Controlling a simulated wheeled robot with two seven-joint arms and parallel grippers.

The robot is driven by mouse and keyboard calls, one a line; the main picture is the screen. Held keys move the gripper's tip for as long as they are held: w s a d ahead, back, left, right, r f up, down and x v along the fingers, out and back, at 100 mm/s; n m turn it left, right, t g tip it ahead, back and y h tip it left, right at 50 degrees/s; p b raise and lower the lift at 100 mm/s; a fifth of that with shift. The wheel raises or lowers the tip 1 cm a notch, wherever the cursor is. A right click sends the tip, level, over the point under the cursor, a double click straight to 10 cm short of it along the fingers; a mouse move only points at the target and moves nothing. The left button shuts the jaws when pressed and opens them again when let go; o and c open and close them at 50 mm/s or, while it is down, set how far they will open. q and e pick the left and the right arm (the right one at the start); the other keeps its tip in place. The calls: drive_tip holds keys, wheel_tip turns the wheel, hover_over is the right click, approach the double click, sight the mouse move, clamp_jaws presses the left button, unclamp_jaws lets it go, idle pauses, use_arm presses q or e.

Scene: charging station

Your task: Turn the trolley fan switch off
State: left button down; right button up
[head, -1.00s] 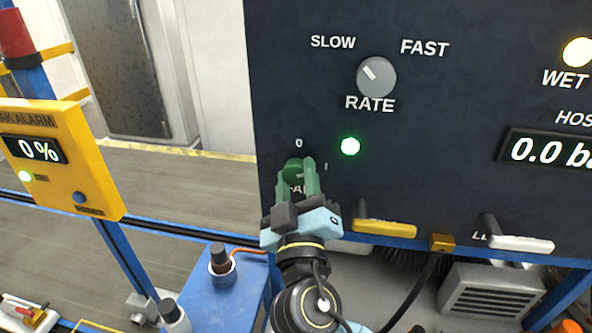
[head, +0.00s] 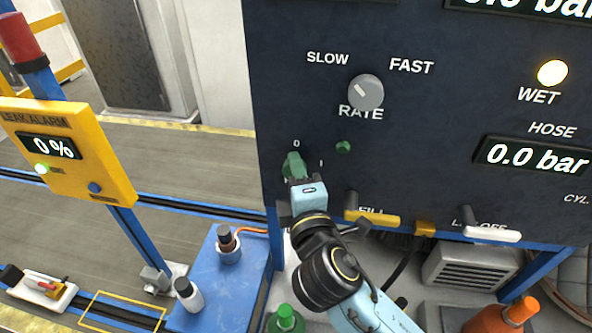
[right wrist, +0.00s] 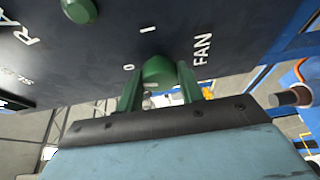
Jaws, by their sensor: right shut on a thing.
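The fan switch (right wrist: 157,70) is a round green knob on the dark panel, between the marks 0 and I and beside the word FAN in the right wrist view. My right gripper (right wrist: 160,85) has its green fingers on either side of the knob and is shut on it. In the head view my right gripper (head: 294,166) reaches the panel just below the 0 and mostly hides the knob. The round green lamp (head: 343,147) right of the switch is dark. My left gripper is not in view.
The RATE knob (head: 366,92) is above the lamp. The yellow FILL lever (head: 375,218) and a white lever (head: 492,235) stick out from the panel's lower edge. A yellow leak alarm box (head: 75,160) stands at left. A blue cabinet (head: 220,285) is below.

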drive_tip(key=shift+r+n+g, duration=0.1)
drive_tip(key=shift+n+g, duration=0.5)
drive_tip(key=shift+n, duration=0.7)
drive_tip(key=o, duration=1)
drive_tip(key=shift+s, duration=0.1)
